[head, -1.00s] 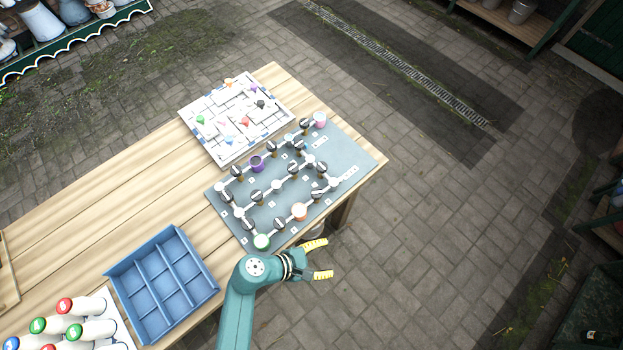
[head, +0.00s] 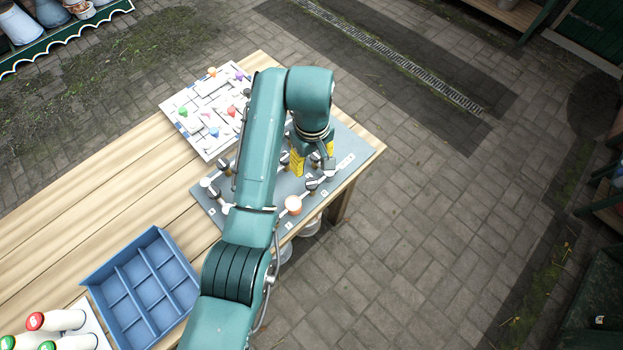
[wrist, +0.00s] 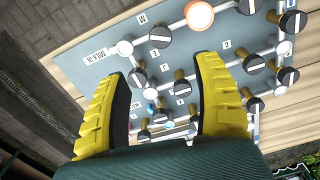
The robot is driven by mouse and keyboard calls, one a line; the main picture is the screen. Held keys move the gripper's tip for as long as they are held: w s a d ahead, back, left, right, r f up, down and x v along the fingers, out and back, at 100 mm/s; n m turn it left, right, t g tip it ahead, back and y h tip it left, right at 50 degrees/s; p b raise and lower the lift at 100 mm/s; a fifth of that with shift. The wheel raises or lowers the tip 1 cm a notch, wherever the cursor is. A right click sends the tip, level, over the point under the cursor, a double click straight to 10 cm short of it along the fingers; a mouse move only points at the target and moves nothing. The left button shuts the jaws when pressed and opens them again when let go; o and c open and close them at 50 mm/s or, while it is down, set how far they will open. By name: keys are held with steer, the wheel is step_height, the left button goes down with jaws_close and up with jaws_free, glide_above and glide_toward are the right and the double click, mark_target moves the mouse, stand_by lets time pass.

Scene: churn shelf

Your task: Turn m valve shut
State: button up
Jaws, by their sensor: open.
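The M valve (wrist: 160,36) is a black round knob with a white stripe on a brass stem. It sits on a white pipe between the MILK IN end (wrist: 125,47) and an orange-topped cup (wrist: 200,15), beside the letter M. In the head view the knob likely in that place (head: 312,184) shows just in front of my gripper (head: 312,160). In the wrist view my gripper (wrist: 166,78) is open and empty, its yellow fingers above the board, with the M valve beyond the fingertips. I cannot tell its stripe's exact angle to the pipe.
The grey valve board (head: 340,143) carries several similar knobs, one (wrist: 137,78) close to the left finger. My arm hides much of the board in the head view. A white maze board (head: 200,110) lies behind; a blue divided tray (head: 140,290) stands front left.

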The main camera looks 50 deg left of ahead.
mark_target(312, 183)
step_height(312, 183, down, 13)
steer(key=shift+r+b, duration=0.1)
steer(key=shift+b, duration=0.5)
steer(key=shift+c, duration=0.2)
jaws_close()
